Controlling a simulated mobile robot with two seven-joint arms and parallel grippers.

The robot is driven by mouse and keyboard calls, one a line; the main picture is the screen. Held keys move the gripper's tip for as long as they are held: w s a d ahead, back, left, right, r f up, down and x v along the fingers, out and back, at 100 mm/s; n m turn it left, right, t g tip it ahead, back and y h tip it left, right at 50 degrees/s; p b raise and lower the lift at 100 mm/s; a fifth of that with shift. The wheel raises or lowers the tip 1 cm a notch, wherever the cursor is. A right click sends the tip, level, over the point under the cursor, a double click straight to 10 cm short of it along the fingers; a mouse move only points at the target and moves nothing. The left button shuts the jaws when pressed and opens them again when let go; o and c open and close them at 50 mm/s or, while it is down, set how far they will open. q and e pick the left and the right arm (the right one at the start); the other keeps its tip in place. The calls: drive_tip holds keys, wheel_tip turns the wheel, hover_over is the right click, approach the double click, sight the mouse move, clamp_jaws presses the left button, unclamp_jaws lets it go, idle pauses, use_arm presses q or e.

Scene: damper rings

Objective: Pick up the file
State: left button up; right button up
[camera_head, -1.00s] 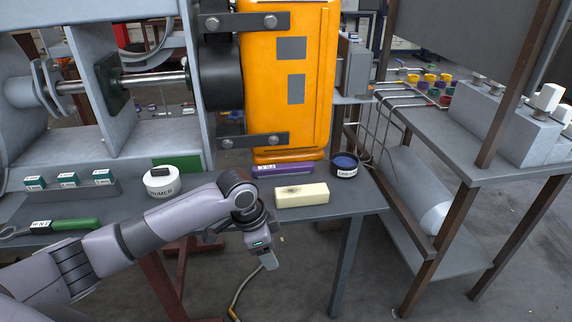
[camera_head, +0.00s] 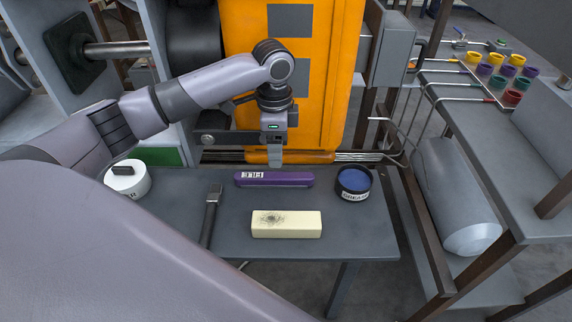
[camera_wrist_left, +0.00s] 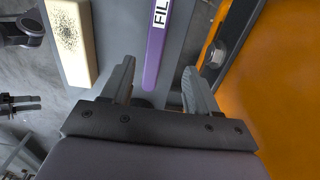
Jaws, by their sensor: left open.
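The file (camera_head: 273,179) lies on the bench at the foot of the orange housing. Its purple handle with a white label shows in both views. In the left wrist view the handle (camera_wrist_left: 155,45) runs up from between the finger tips. My left gripper (camera_head: 275,158) is open and empty, pointing down just above and behind the handle in the head view. In the left wrist view its two fingers (camera_wrist_left: 158,82) stand apart on either side of the handle's line. I cannot tell whether they touch it. I cannot make out my right gripper.
A cream block (camera_head: 286,224) lies in front of the file. An open grease tin (camera_head: 353,183) stands to its right. A white primer can (camera_head: 128,181) and a dark flat-ended tool (camera_head: 211,210) are to the left. The orange housing (camera_head: 325,110) rises close behind.

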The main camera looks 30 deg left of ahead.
sight(274, 175)
use_arm(q)
drive_tip(key=f, duration=0.3)
drive_tip(key=s+f, duration=0.1)
drive_tip(key=f, duration=0.2)
drive_tip(key=shift+s, duration=0.1)
drive_tip(key=shift+f, duration=0.5)
clamp_jaws()
